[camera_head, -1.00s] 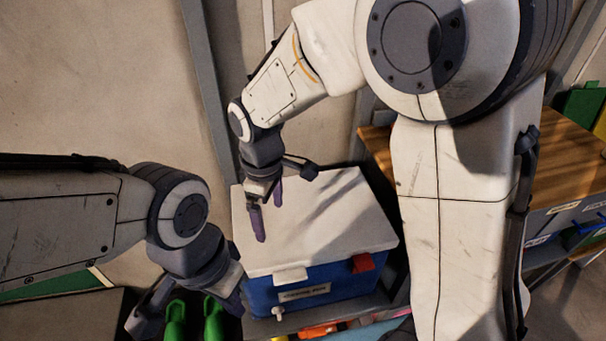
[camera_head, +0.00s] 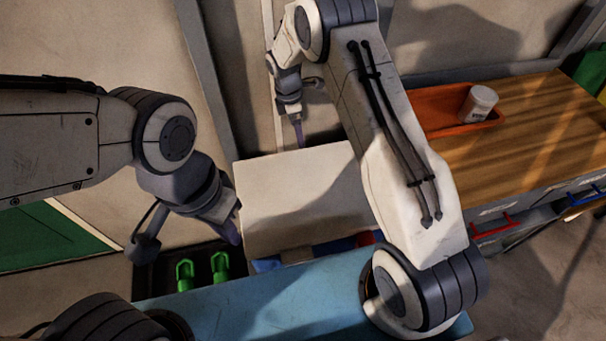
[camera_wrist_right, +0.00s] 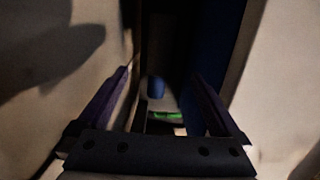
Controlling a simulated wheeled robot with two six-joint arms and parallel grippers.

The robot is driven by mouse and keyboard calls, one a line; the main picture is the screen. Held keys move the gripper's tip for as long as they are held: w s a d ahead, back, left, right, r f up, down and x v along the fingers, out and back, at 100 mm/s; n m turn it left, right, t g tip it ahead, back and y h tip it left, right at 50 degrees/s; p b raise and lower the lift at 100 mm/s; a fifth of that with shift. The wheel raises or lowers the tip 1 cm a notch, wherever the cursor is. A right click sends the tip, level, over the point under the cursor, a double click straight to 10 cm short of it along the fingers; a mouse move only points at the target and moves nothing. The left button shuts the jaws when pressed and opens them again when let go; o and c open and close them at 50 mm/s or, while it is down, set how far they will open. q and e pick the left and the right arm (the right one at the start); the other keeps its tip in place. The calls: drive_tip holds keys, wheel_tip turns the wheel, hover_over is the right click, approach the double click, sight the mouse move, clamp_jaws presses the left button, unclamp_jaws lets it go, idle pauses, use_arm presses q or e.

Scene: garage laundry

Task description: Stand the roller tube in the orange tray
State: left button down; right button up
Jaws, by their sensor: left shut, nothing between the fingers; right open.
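The orange tray (camera_head: 432,110) is on the wooden worktop, partly hidden behind my right arm. A white cylinder with a small dark label (camera_head: 479,104) stands at its right end; I cannot tell whether it is the roller tube. No other tube is clearly visible. My right gripper (camera_head: 298,132) points down behind the white-lidded box, near the wall, well left of the tray. In the right wrist view its fingers (camera_wrist_right: 160,76) are open and empty over a dark gap. A small blue shape (camera_wrist_right: 157,88) shows deep in that gap. My left gripper (camera_head: 234,226) is shut and empty, left of the box.
The white box lid (camera_head: 295,200) fills the middle. A wooden worktop (camera_head: 530,125) lies right of it, bare right of the tray. Two green handles (camera_head: 220,266) are below my left gripper. A green strip (camera_wrist_right: 165,115) shows low in the gap.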

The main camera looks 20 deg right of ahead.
drive_tip(key=f+b, duration=1)
drive_tip(key=f, duration=0.1)
drive_tip(key=shift+w+d+f, duration=0.1)
drive_tip(key=shift+d+f, duration=0.1)
drive_tip(key=shift+f, duration=0.05)
drive_tip(key=shift+s+d+f+b, duration=0.1)
drive_tip(key=shift+d+f, duration=0.1)
drive_tip(key=shift+f, duration=1.5)
drive_tip(key=shift+s+d+f+b, duration=0.1)
drive_tip(key=shift+d+f+b, duration=0.05)
drive_tip(key=shift+f, duration=1.6)
drive_tip(key=shift+d+f+b, duration=0.1)
drive_tip(key=shift+d+f, duration=0.1)
drive_tip(key=shift+f, duration=1.5)
